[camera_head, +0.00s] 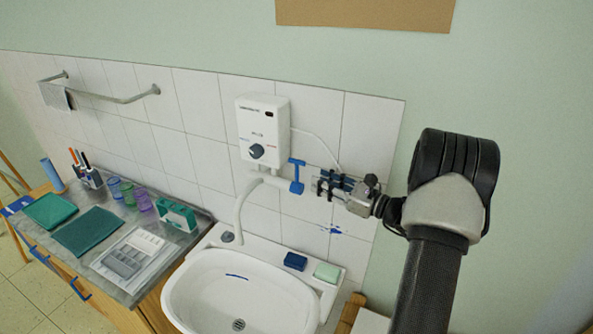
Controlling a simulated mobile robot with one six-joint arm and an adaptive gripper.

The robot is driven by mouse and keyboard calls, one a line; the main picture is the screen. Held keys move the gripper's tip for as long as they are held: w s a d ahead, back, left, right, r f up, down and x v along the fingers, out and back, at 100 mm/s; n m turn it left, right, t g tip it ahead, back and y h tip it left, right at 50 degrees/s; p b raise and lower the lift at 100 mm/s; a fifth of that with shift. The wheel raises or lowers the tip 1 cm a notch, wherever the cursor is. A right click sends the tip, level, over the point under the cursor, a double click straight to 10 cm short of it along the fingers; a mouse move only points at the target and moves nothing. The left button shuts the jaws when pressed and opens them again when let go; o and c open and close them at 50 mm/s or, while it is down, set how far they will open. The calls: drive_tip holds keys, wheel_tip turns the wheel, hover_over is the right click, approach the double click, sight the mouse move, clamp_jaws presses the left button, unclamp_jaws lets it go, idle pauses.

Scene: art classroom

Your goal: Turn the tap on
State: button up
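The tap has a curved white spout (243,207) above the basin and a blue T-shaped handle (297,176) at the right end of its body, under the white water heater (262,128). No water shows running from the spout. My gripper (322,185) points left at about the handle's height, just to its right. A small gap shows between the fingertips and the handle. The fingers are small and overlap in this view, so their opening is unclear. I see nothing held in them.
The white basin (200,300) is below, with a blue block (295,261) and a pale green bar (327,272) on its rim. A counter (125,291) at left holds cups, green cloths and a tray. The tiled wall (367,140) stands close behind.

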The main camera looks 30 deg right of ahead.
sight(297, 183)
drive_tip(key=x, duration=0.9)
drive_tip(key=shift+w+a, duration=0.15)
drive_tip(key=shift+w, duration=0.2)
drive_tip(key=shift+c, duration=0.2)
clamp_jaws()
